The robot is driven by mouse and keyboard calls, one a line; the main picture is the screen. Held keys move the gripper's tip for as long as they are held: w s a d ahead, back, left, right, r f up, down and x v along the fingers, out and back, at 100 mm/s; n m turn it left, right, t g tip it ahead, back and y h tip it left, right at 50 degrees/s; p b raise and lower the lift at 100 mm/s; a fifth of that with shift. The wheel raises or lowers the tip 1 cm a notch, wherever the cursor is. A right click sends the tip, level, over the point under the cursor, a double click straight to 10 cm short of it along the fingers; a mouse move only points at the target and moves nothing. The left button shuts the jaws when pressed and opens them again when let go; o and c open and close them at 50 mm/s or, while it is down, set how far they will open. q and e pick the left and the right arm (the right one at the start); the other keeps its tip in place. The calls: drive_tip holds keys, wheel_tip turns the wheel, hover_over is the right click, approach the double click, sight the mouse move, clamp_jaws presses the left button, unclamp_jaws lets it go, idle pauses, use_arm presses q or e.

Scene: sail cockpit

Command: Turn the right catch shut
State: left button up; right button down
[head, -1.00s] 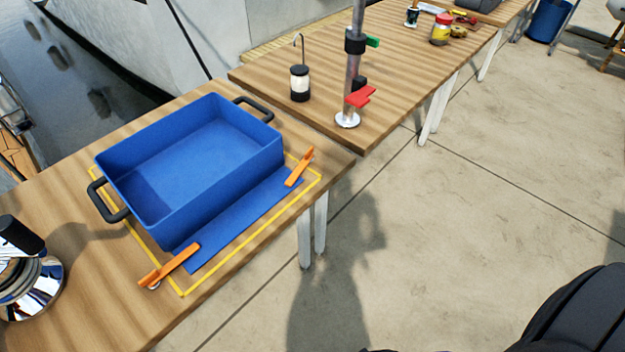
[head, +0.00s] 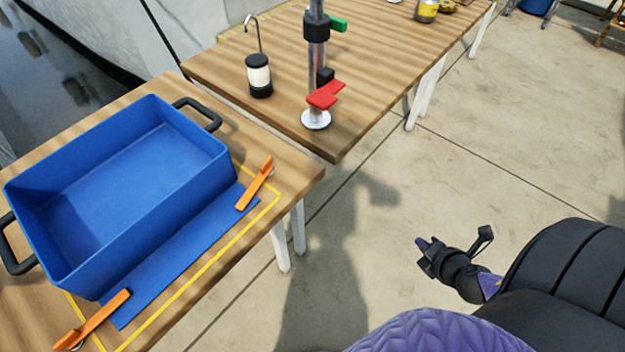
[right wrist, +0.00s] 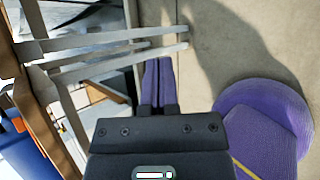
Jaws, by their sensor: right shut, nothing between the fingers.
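The right catch (head: 255,183) is an orange lever at the far right corner of a blue bin (head: 120,180), in the head view. Its lower end lies over the end of the bin's flat blue flange (head: 185,255). A second orange catch (head: 92,320) lies across the flange's near end. My right gripper (head: 421,243) is over the concrete, right of the table and well apart from the right catch. In the right wrist view its purple fingers (right wrist: 158,82) are together and empty. My left gripper is out of view.
The wooden table (head: 285,165) carries a yellow outline around the bin. A second table (head: 390,60) holds a lantern (head: 259,77) and a metal post with a red lever (head: 325,95). White table legs (right wrist: 110,38) show in the right wrist view.

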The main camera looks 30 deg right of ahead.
drive_tip(key=w+a+r+n+t+y, duration=0.2)
drive_tip(key=w+r+n, duration=0.2)
drive_tip(key=n, duration=0.1)
drive_tip(key=n+t+y+b, duration=0.1)
drive_tip(key=n+y+b, duration=0.3)
drive_tip(key=n+y, duration=0.9)
approach(254, 191)
drive_tip(key=w+a+n+h+b, duration=0.1)
drive_tip(key=w+a+n+h, duration=0.1)
drive_tip(key=w+a+n+h+b, duration=0.1)
drive_tip(key=w+a+n, duration=0.1)
drive_tip(key=shift+a+h, duration=0.4)
drive_tip(key=shift+w+a+b, duration=0.2)
drive_tip(key=shift+w+b, duration=0.05)
drive_tip(key=shift+b, duration=0.05)
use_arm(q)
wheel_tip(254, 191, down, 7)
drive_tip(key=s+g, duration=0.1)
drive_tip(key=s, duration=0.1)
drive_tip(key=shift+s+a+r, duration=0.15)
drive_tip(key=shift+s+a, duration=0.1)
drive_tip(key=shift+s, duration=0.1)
